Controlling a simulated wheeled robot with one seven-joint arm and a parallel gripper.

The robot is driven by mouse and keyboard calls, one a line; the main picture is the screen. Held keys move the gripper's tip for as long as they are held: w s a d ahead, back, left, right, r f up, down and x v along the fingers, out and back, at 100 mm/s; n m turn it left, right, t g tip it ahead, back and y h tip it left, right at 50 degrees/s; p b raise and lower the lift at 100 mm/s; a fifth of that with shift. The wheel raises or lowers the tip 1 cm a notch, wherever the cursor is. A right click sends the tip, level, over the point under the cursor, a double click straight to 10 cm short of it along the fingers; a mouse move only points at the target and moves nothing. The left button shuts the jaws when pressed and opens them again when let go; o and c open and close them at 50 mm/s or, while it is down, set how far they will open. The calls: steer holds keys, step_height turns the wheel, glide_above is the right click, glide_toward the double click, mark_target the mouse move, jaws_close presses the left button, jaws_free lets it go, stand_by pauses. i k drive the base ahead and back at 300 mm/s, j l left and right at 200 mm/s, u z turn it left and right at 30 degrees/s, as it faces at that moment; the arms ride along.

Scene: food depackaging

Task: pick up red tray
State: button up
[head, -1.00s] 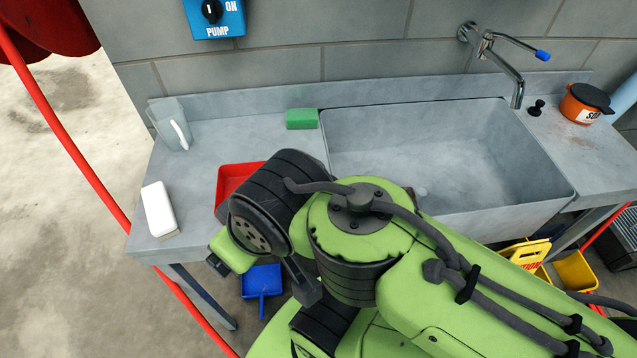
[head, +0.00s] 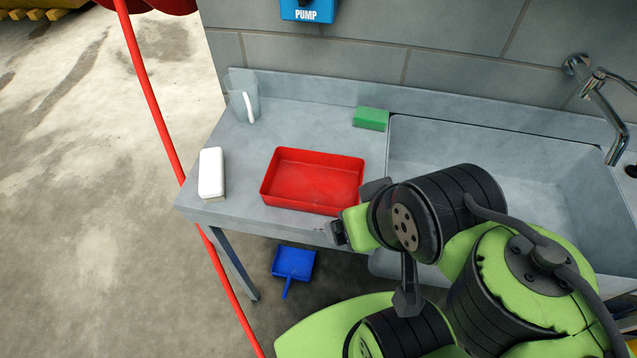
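The red tray (head: 312,182) is a shallow rectangular tray lying flat on the grey counter, left of the sink. It looks empty, and its whole outline shows except perhaps its lower right corner. My gripper (head: 346,232) is at the left end of my green and black arm, close to the tray's lower right corner in the picture. Its fingers are mostly hidden by the wrist, so I cannot tell whether it is open or shut. I cannot tell whether it touches the tray.
A white block (head: 211,173) lies left of the tray, and a clear jug (head: 243,96) stands behind it. A green sponge (head: 371,118) is near the sink (head: 480,150). A tap (head: 603,105) is at right. A blue dustpan (head: 294,262) is below the counter. A red pole (head: 160,115) stands at left.

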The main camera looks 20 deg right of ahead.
mark_target(304, 180)
steer(key=l+u, duration=0.2)
steer(key=u, duration=0.3)
steer(key=k+l+u, duration=0.15)
steer(key=u, duration=0.3)
steer(key=k+l+u, duration=0.15)
steer(key=u, duration=0.35)
steer(key=k+u, duration=0.15)
steer(key=u, duration=0.35)
steer(key=k+l+u, duration=0.1)
steer(key=u, duration=0.4)
steer(key=k+j, duration=0.05)
